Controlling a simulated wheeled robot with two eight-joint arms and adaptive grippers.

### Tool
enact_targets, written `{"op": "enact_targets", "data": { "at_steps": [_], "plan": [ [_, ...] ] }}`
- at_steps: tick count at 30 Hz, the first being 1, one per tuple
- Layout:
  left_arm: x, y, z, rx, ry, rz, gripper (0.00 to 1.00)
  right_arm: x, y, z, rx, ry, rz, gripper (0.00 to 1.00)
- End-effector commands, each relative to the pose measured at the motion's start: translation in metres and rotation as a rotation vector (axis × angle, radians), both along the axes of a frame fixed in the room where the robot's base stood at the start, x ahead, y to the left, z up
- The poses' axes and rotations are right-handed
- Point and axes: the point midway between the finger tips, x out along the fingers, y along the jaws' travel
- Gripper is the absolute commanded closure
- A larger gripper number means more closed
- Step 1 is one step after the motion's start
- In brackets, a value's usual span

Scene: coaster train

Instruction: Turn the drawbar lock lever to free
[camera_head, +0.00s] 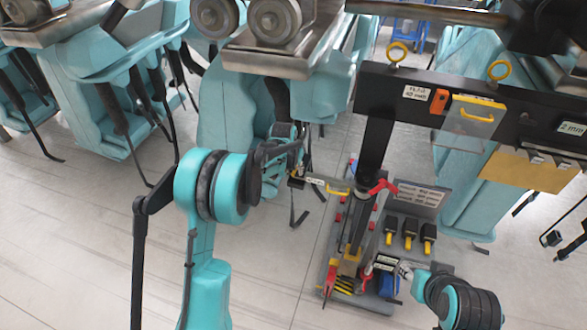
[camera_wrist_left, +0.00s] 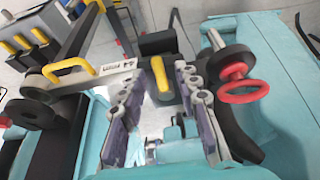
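In the left wrist view, a yellow-gripped lever (camera_wrist_left: 160,78) on a black block shows just beyond and between my left fingertips; I take it for the lock lever. A grey labelled bar (camera_wrist_left: 112,72) with a yellow handle (camera_wrist_left: 70,71) lies left of it, and a red ring (camera_wrist_left: 243,91) right of it. My left gripper (camera_wrist_left: 160,88) is open, its fingers apart on either side of the lever; contact cannot be told. In the head view my left gripper (camera_head: 297,168) is at the dark coupling beside the labelled bar (camera_head: 318,183). My right gripper (camera_head: 404,270) is at the tool board, its fingers unclear.
A black post (camera_head: 374,140) with a red handle (camera_head: 380,188) stands right of my left gripper. The tool board (camera_head: 310,290) holds several yellow-tipped black tools (camera_head: 409,233). A black crossbeam (camera_head: 440,108) spans the upper right. Teal train seats (camera_head: 95,110) stand left; floor is clear lower left.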

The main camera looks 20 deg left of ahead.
Motion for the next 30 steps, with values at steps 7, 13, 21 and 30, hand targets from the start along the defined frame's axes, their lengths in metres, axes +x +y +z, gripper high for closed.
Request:
{"op": "enact_targets", "data": {
  "at_steps": [7,13,21,30],
  "plan": [
    [0.0,0.0,0.0,0.0,0.0,0.0,0.73,0.0,0.0,0.0,0.0,0.0,0.0,0.6],
    [0.0,0.0,0.0,0.0,0.0,0.0,1.0,0.0,0.0,0.0,0.0,0.0,0.0,0.6],
    [0.0,-0.001,0.0,0.0,0.0,0.016,1.0,0.0,0.0,-0.001,0.0,0.0,0.0,0.6],
    [0.001,-0.01,-0.002,0.0,-0.001,0.159,1.0,0.0,0.0,-0.012,0.0,0.0,0.0,0.6]
  ]
}}
